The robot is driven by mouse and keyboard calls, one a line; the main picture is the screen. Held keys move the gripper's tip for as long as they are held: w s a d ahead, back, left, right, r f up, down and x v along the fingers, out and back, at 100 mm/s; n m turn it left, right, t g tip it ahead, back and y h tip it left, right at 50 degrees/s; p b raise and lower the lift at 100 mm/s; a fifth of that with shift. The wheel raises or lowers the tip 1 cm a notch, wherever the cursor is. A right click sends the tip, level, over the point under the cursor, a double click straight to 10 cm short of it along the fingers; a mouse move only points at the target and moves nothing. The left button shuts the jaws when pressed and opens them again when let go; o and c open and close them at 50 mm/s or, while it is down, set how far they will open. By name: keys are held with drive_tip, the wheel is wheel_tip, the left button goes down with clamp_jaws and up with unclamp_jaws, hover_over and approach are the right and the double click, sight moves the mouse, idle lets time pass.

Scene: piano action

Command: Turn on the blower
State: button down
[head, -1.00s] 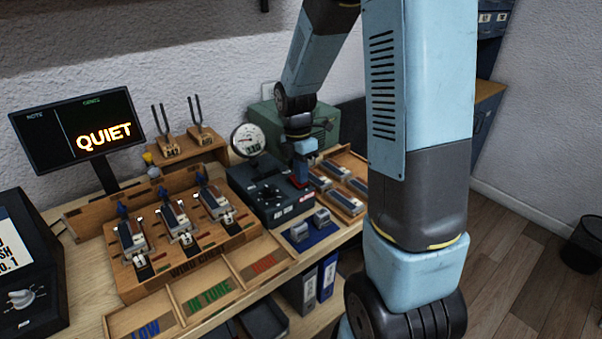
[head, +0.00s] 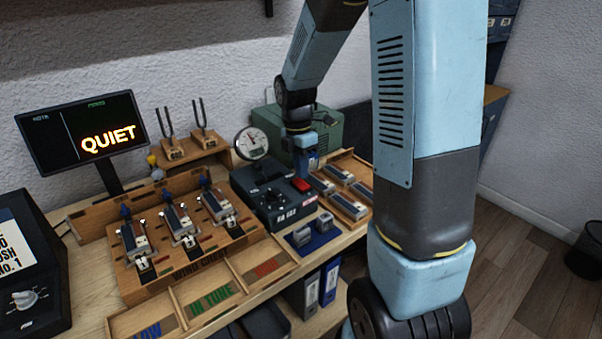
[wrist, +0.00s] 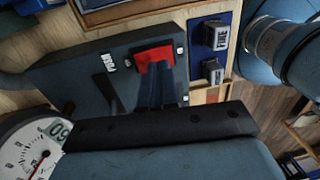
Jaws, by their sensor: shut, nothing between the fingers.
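A dark control box (head: 272,207) on the bench has a bright red switch (head: 301,185) at its right end. The switch also shows in the wrist view (wrist: 155,57). My gripper (head: 307,165) is shut and empty, just behind and above the switch. In the wrist view its fingers (wrist: 155,88) point at the switch; I cannot tell whether they touch it. A round white gauge (head: 251,142) stands behind the box; its face shows partly in the wrist view (wrist: 32,150), too cut off to read fully. The screen (head: 83,133) reads QUIET.
A green box (head: 330,128) stands behind my gripper. A wooden tray of reed-like parts (head: 350,210) lies right of the control box, a blue mat (head: 318,240) in front. The wooden wind chest (head: 128,284) is left. Two tuning forks (head: 203,118) stand behind it.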

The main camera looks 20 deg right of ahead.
sight(305, 186)
wheel_tip(305, 186, up, 12)
drive_tip(key=s, duration=0.1)
drive_tip(key=shift+s+d, duration=0.2)
drive_tip(key=shift+d, duration=0.05)
idle(0.5)
drive_tip(key=s+r+m+t, duration=0.3)
drive_tip(key=s+r+m, duration=0.1)
drive_tip(key=s+m, duration=0.5)
drive_tip(key=s+r+m+t, duration=0.3)
drive_tip(key=s+m+t, duration=0.1)
drive_tip(key=s+m, duration=0.6)
drive_tip(key=m, duration=0.2)
drive_tip(key=shift+s+r+m, duration=0.3)
drive_tip(key=shift+r+m, duration=0.1)
